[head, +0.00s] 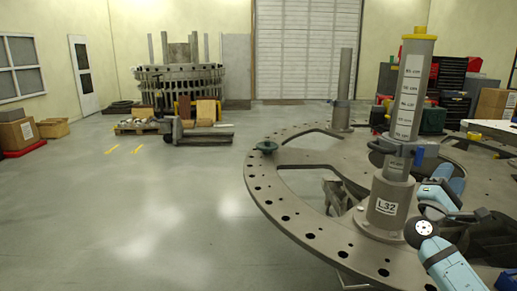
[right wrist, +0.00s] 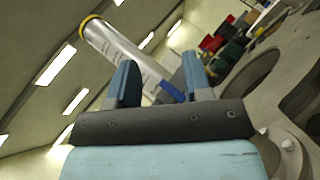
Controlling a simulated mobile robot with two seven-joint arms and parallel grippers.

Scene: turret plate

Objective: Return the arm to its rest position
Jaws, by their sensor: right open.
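My right arm (head: 448,262) enters the head view from the lower right and bends upward just right of the tall post (head: 410,95). The right gripper (head: 451,175) is beside the post's lower part, apart from it. In the right wrist view its two grey-blue fingers (right wrist: 160,82) are spread with nothing held between them. The post, with its yellow top and white scale labels, shows beyond the fingers in that view (right wrist: 118,48). A collar with a blue handle (head: 419,154) is around the post. My left gripper is not in view.
The post stands in a base labelled L32 (head: 385,208) on a large round plate (head: 283,208) with holes. A second post (head: 344,88) stands farther back. Tool chests (head: 447,75) and boxes are at the back right.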

